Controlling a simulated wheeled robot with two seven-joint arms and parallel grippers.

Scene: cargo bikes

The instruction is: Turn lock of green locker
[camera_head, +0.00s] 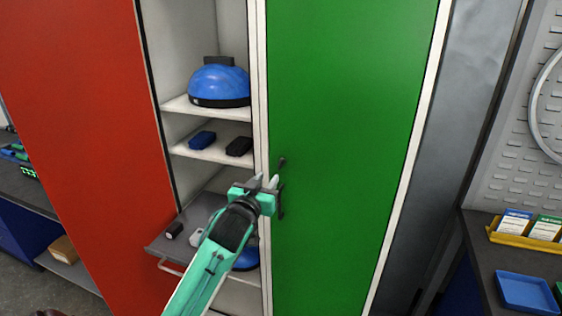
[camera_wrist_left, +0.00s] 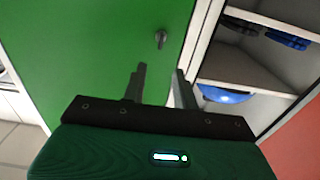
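The green locker door (camera_head: 350,130) looks closed and fills the middle of the head view; it also shows in the left wrist view (camera_wrist_left: 90,50). Its small dark lock (camera_head: 282,161) sits near the door's left edge, and the wrist view shows it (camera_wrist_left: 160,39) beyond my fingertips. A dark vertical handle (camera_head: 281,203) is below the lock, partly behind my gripper. My left gripper (camera_head: 265,182) is just below the lock. Its two fingers (camera_wrist_left: 161,72) are apart with nothing between them, and they appear clear of the lock. My right gripper is not in view.
Left of the green door is an open compartment with shelves (camera_head: 205,151), holding a blue helmet (camera_head: 220,84) and small boxes. A pulled-out grey tray (camera_head: 160,247) is near my left arm. A red panel (camera_head: 75,110) stands further left. A workbench (camera_head: 480,245) is at right.

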